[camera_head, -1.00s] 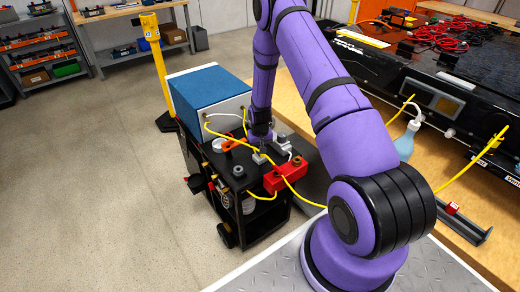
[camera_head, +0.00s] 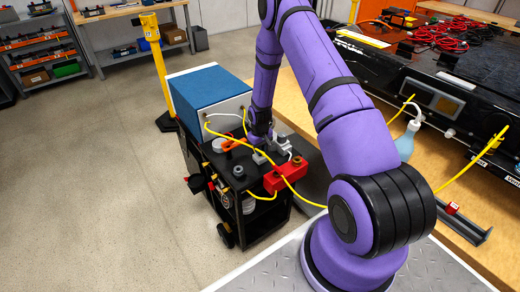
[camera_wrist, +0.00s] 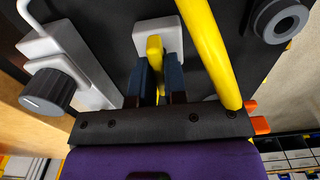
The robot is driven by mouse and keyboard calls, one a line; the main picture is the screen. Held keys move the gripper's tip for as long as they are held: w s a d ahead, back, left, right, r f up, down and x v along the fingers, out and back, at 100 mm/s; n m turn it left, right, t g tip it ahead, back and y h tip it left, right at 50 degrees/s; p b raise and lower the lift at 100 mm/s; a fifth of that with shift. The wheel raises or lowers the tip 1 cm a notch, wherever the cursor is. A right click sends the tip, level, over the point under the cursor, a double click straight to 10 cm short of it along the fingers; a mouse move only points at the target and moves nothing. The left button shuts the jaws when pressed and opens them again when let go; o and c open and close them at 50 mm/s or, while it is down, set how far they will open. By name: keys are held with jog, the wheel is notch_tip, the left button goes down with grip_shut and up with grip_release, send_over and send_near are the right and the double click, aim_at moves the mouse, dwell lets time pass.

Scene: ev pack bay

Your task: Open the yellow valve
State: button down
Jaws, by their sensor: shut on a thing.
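The yellow valve handle (camera_wrist: 154,48) stands up from a pale grey block (camera_wrist: 172,33) in the wrist view. My gripper (camera_wrist: 157,70) has one dark finger on each side of the handle and is shut on it. In the head view my gripper (camera_head: 262,138) is low over the black cart top, beside the grey valve block (camera_head: 268,155). There the handle is hidden behind the gripper or too small to make out.
A yellow hose (camera_wrist: 208,55) passes close to the right finger. A black knob (camera_wrist: 48,92) stands at left. The black cart also carries a blue-topped box (camera_head: 208,90), an orange handle (camera_head: 232,143) and a red block (camera_head: 286,178). A wooden bench edge lies at right.

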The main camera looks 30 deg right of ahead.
jog(key=c, duration=1.2)
grip_release()
jog(key=shift+o, duration=0.2)
jog(key=shift+r, duration=0.1)
notch_tip(320, 180, up, 11)
jog(key=shift+f, duration=0.2)
jog(key=shift+r, duration=0.1)
